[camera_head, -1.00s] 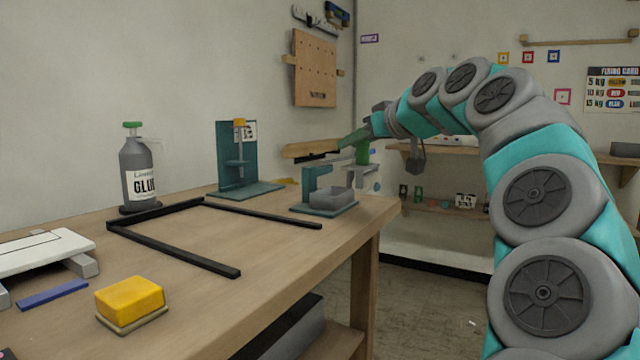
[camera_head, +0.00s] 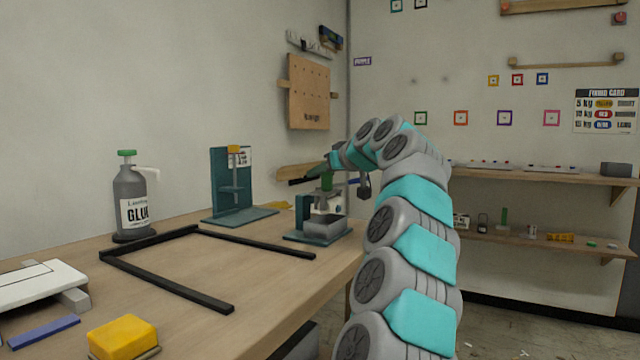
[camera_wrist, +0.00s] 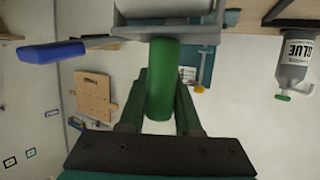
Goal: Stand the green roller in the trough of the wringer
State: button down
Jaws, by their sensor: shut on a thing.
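The green roller shows its green handle (camera_head: 326,181) upright above the wringer, with a pale cylinder in a grey frame at its lower end. In the wrist view its handle (camera_wrist: 162,80) lies between the dark green fingers of my gripper (camera_wrist: 160,105), which is shut on it. The grey frame and pale cylinder fill the top of that view. The wringer (camera_head: 302,208), a teal stand with a grey trough (camera_head: 322,228), stands near the table's right edge. The roller's head overlaps the space over the trough; I cannot tell whether it touches.
A teal press stand (camera_head: 217,175) and a glue bottle (camera_head: 132,195) stand left of the wringer. A black open frame (camera_head: 170,288) lies on the table (camera_head: 260,290). A yellow sponge-like block (camera_head: 122,338) is at the front. Wall shelves (camera_head: 560,176) are at right.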

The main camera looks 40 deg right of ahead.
jog(key=shift+w, duration=0.25)
jog(key=shift+d+f, duration=0.1)
jog(key=shift+f, duration=1.65)
